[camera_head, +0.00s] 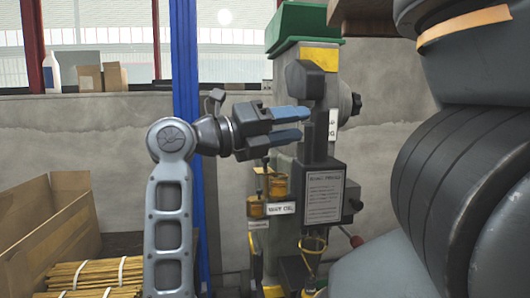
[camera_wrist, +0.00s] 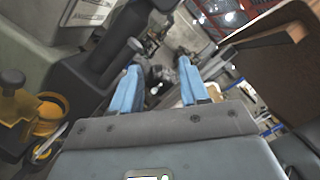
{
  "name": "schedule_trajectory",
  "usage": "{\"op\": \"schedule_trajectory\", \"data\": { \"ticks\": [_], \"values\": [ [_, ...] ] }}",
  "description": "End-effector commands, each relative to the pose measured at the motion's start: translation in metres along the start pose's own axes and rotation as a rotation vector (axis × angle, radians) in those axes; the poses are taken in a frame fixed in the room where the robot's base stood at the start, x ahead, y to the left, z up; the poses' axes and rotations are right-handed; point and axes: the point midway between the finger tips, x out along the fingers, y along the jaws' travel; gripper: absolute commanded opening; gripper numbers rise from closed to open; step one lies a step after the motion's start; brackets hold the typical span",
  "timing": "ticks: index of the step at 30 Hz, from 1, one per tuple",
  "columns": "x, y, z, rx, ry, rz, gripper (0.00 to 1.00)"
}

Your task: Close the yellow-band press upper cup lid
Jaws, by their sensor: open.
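The press with the yellow band (camera_head: 319,57) stands in the middle of the head view. Two amber cups are on its left side: the upper cup (camera_head: 278,185) and, lower and further left, another cup (camera_head: 256,208). In the wrist view an amber cup (camera_wrist: 50,113) is at the left edge, beside a yellow part with a black knob (camera_wrist: 13,100). I cannot tell for certain whether that part is the lid, or its exact angle. My gripper (camera_head: 304,124) is open and empty, above the cups and beside the press column. Its blue fingers point right; they also show in the wrist view (camera_wrist: 159,68).
A printed notice plate (camera_head: 324,198) is on the press front, with a red-knobbed lever (camera_head: 356,241) at its right. A blue post (camera_head: 186,70) stands behind my arm.

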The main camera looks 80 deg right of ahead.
Motion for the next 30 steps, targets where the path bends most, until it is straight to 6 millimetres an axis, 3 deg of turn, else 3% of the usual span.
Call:
{"op": "schedule_trajectory", "data": {
  "ticks": [6, 13, 22, 30],
  "values": [
    [0.014, 0.017, 0.004, 0.037, 0.184, 0.244, 0.45],
    [0.017, 0.034, 0.013, 0.074, 0.345, 0.519, 0.45],
    [0.005, 0.048, 0.033, 0.129, 0.499, 0.905, 0.45],
    [-0.012, 0.046, 0.059, 0.179, 0.572, 1.23, 0.45]
  ]
}}
